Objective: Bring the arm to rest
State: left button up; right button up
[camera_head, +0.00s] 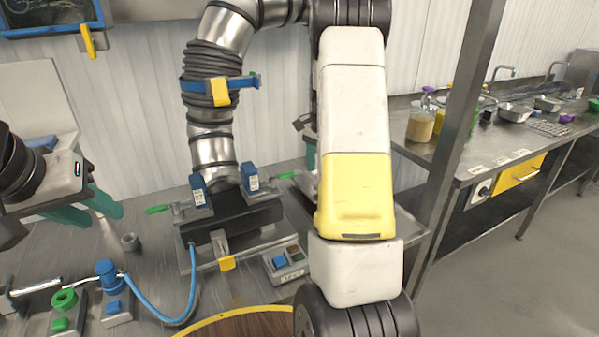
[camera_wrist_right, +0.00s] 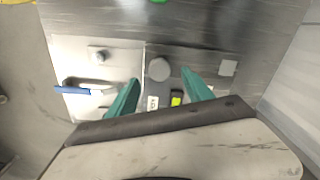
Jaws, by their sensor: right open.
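My left gripper (camera_head: 98,212) is at the left of the head view, above the steel worktop (camera_head: 160,290). Its green fingers stand apart with nothing seen between them. My right gripper (camera_wrist_right: 160,77) shows in the right wrist view with its two green fingers spread wide and empty. Below it is a steel surface with light panels, a blue-handled tool (camera_wrist_right: 85,90) and a round grey knob (camera_wrist_right: 159,69). The right gripper is not seen in the head view, where a white and yellow arm link of mine covers the middle.
A flexible metal duct (camera_head: 212,100) comes down onto a black fixture (camera_head: 235,215) with clamps. A blue hose (camera_head: 150,310) and a button box (camera_head: 287,263) are in front. A steel post (camera_head: 458,130) stands before a side counter with a jar (camera_head: 421,125) and trays.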

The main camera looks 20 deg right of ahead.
jog(key=shift+r, duration=0.9)
jog(key=s+a+r+n+t+y, duration=0.1)
jog(key=s+a+r+n+t, duration=0.2)
jog(key=s+a+r+n, duration=0.6)
jog(key=s+a+r+n+t, duration=0.1)
jog(key=s+a+r+n, duration=0.1)
jog(key=s+a, duration=0.4)
jog(key=s+a+r+n+t+y, duration=0.1)
jog(key=s+a+r+n+t, duration=0.1)
jog(key=s+a, duration=0.4)
jog(key=s+r+n, duration=0.1)
jog(key=s+r, duration=0.1)
jog(key=s, duration=0.2)
jog(key=shift+s+a+r, duration=0.3)
jog(key=shift+s+r, duration=0.05)
jog(key=shift+r, duration=0.05)
